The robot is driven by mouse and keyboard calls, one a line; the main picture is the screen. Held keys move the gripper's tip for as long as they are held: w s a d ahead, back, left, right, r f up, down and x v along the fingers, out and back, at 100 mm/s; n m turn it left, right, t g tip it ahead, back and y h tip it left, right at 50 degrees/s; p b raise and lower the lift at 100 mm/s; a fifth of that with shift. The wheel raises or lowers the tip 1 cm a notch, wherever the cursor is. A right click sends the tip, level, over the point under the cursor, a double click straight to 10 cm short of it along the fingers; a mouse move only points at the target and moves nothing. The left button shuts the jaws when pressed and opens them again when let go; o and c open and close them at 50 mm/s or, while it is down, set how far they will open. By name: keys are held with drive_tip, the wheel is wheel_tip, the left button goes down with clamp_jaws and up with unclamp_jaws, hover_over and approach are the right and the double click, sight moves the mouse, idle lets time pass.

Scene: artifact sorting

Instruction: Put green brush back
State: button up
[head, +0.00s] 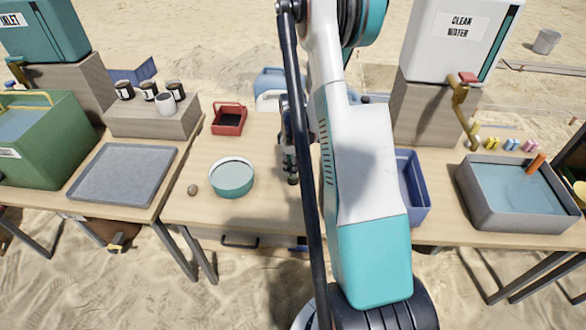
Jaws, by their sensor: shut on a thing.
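My gripper (290,163) is over the middle table, partly behind my arm. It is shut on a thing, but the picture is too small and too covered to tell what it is. I cannot make out a green brush for certain anywhere in the head view. An orange handle-like thing (536,162) leans in the grey basin of water (476,196) at the right. Several small coloured blocks (511,144) stand in a row behind that basin.
A round teal bowl (232,192), a small brown lump (192,190) and a red tray (242,122) are left of my gripper. A blue bin (422,206) stands right, partly behind my arm. A grey tray (82,199) lies further left. A clean-water tank (443,58) stands back right.

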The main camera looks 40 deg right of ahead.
drive_tip(key=o, duration=1)
drive_tip(key=shift+f, duration=0.15)
wheel_tip(320, 180, up, 12)
drive_tip(key=p, duration=0.4)
drive_tip(key=shift+p, duration=0.4)
